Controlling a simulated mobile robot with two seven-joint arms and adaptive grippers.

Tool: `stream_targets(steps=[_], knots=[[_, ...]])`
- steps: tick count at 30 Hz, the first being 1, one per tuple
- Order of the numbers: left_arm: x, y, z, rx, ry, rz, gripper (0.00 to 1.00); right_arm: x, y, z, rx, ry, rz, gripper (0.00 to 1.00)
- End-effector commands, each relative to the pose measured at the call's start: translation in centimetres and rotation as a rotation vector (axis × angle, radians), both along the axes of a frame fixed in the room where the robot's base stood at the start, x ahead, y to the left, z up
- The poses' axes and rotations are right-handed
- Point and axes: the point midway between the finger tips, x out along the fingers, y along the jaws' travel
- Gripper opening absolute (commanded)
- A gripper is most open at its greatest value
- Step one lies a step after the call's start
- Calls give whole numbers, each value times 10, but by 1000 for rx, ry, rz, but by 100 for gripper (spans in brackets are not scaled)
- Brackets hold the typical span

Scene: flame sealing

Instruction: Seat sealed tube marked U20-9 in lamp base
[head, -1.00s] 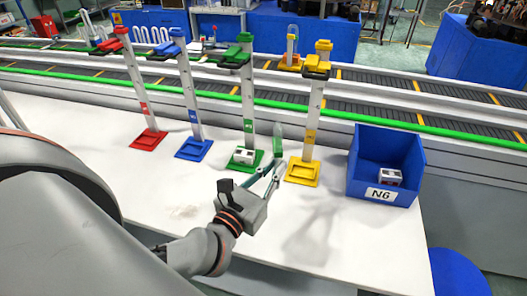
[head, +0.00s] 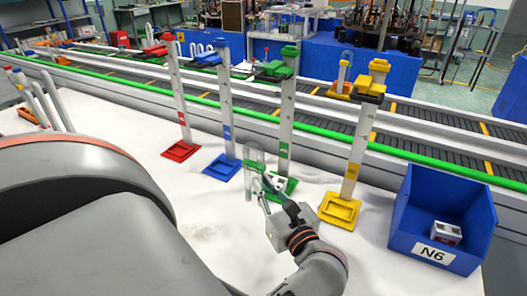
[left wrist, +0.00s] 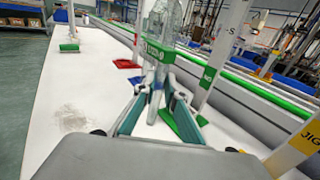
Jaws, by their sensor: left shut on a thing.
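My left gripper (head: 261,184) is shut on a clear tube (head: 255,160), held roughly upright. In the head view it shows just left of the green stand (head: 285,125). In the left wrist view, the tube (left wrist: 153,75) stands between the fingers (left wrist: 154,110), with a green label too blurred for me to read surely. A small item with a green foot (left wrist: 69,46) stands far down the table in that view; I cannot tell whether it is the lamp base. My right gripper is not in view.
Red (head: 178,100), blue (head: 226,110) and yellow (head: 360,145) stands line the table's far side. A blue bin marked N6 (head: 397,230) is at right, holding a small box (head: 446,233). White bent tubes (head: 55,100) are at far left. The front-middle tabletop is clear.

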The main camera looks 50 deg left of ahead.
Motion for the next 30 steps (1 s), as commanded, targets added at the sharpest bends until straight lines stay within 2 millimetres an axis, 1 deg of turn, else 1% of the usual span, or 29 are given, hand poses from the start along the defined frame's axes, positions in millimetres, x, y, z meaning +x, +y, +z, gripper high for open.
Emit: stream_targets(steps=[4,8,30], knots=[[5,2,0,3,-1,9,0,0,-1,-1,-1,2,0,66],[16,6,0,3,-2,7,0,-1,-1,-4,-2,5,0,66],[93,30,0,3,-1,6,0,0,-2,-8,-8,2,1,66]])
